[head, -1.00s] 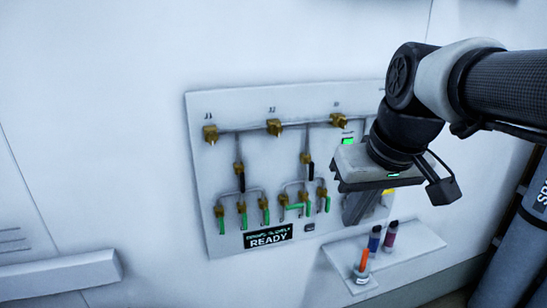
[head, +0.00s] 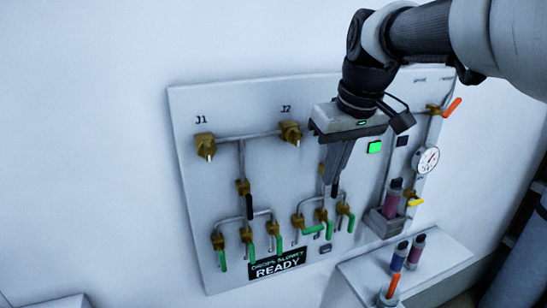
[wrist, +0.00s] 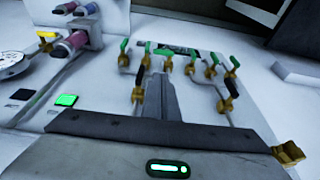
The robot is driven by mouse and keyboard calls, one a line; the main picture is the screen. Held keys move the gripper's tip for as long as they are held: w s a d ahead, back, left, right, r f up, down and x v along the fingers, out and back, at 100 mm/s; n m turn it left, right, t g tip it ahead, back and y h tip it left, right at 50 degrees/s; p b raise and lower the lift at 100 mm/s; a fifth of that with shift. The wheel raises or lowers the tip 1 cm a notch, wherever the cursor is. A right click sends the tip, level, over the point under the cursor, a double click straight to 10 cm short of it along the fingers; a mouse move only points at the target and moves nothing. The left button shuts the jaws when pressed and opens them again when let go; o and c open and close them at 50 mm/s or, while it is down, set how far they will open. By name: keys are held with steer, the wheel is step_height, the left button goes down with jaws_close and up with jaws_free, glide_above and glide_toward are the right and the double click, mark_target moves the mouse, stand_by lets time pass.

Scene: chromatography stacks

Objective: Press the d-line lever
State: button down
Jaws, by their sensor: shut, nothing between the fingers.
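A wall panel (head: 290,95) carries several small green levers (head: 251,251) on brass valves in its lower part, with two black levers (head: 249,207) above them. No label that I can read marks one as the d-line lever. My gripper (head: 332,182) is shut and empty, pointing down in front of the panel. Its fingers hide part of the right-hand pipe and valve. The right black lever (head: 334,191) shows just below the fingertips; contact cannot be told. In the wrist view the fingers (wrist: 160,78) lie just right of a black lever (wrist: 138,93), with green levers (wrist: 168,52) beyond.
An orange lever (head: 452,107), a gauge (head: 427,160) and a yellow lever (head: 415,202) are on the panel's right side. A holder with a vial (head: 392,198) juts out. A shelf (head: 440,262) below bears several vials. A READY display (head: 277,264) sits at the bottom.

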mark_target(321, 226)
steer(key=shift+s, duration=0.1)
steer(key=x, duration=0.4)
steer(key=b+x, duration=0.1)
steer(key=x, duration=0.4)
steer(key=b+x, duration=0.1)
steer(key=x, duration=0.4)
steer(key=shift+s+d, duration=0.2)
steer(key=shift+s, duration=0.2)
steer(key=shift+w+d+f+b, duration=0.15)
steer(key=shift+d+f+b, duration=0.35)
steer(key=shift+f+b, duration=0.1)
steer(key=shift+r, duration=0.15)
steer(key=p+v, duration=0.2)
steer(key=v, duration=1.5)
steer(key=shift+r+p, duration=0.15)
steer(key=shift+p, duration=0.25)
